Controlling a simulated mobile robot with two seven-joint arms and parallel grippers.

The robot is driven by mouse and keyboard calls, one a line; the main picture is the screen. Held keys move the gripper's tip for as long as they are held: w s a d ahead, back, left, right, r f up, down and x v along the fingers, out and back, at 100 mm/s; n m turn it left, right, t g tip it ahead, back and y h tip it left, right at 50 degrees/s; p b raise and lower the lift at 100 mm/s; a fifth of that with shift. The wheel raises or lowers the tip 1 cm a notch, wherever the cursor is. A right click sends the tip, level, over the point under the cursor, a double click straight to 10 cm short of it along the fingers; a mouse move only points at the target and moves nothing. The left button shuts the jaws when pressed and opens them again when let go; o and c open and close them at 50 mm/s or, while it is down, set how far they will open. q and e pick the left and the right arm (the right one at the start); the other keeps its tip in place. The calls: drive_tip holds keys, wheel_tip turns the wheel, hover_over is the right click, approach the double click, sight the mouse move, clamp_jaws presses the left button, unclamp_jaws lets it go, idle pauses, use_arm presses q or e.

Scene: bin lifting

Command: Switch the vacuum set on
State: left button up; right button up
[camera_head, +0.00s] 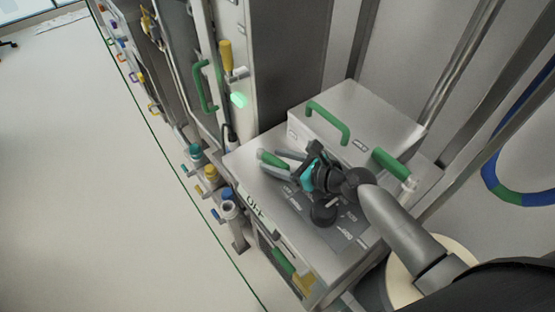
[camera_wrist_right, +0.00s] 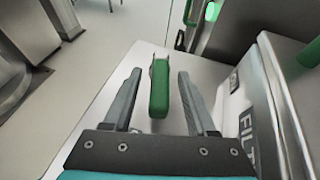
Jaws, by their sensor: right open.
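The vacuum set is a grey metal cabinet (camera_head: 325,262) with a flat top and a raised box (camera_head: 372,122). A green lever handle (camera_head: 273,160) stands on the flat top near its left edge. My right gripper (camera_head: 270,163) is open at this handle, its arm coming from the lower right. In the right wrist view the green handle (camera_wrist_right: 159,90) lies between the two open fingers, with a gap on each side. An "OFF" label (camera_head: 256,206) shows on the cabinet's front edge. My left gripper is not in view.
The raised box carries a green loop handle (camera_head: 328,120) and a green bar handle (camera_head: 391,164). A tall cabinet with a lit green lamp (camera_head: 239,100) stands behind. Capped posts (camera_head: 211,177) stand left of the set. The pale floor (camera_head: 85,190) further left is clear.

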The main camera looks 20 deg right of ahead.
drive_tip(key=p+v, duration=0.1)
drive_tip(key=v, duration=1.4)
drive_tip(key=shift+s+d, duration=0.1)
drive_tip(key=shift+d, duration=0.05)
